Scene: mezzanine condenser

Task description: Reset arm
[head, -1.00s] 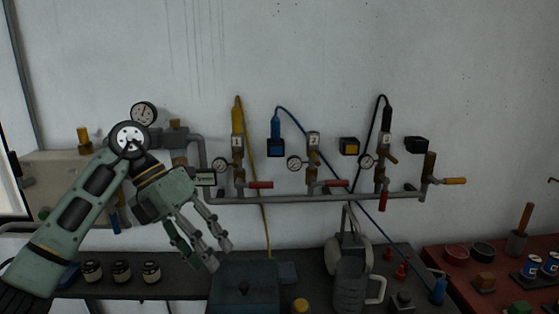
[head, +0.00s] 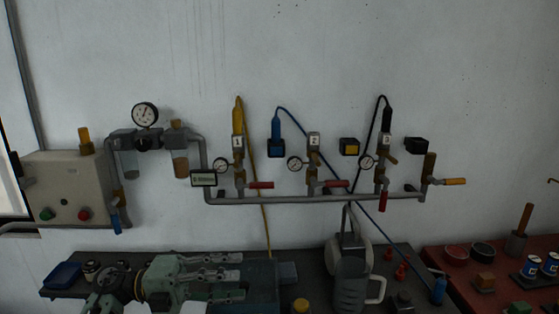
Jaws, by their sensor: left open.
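My left gripper (head: 240,276) is low in the head view, pale green with grey fingers pointing right. It is open and nothing shows between its fingers. It appears in front of the dark bench and overlaps the left part of a blue-grey box (head: 263,292). Whether it touches the box I cannot tell. My left arm shows only at the bottom edge. My right gripper is not in view.
A grey pipe manifold (head: 290,200) with valves, red handles and gauges runs along the wall. A control box (head: 68,187) with green and red buttons hangs at left. A grey jug (head: 352,280) stands on the bench. A red table (head: 460,293) holds several small items at right.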

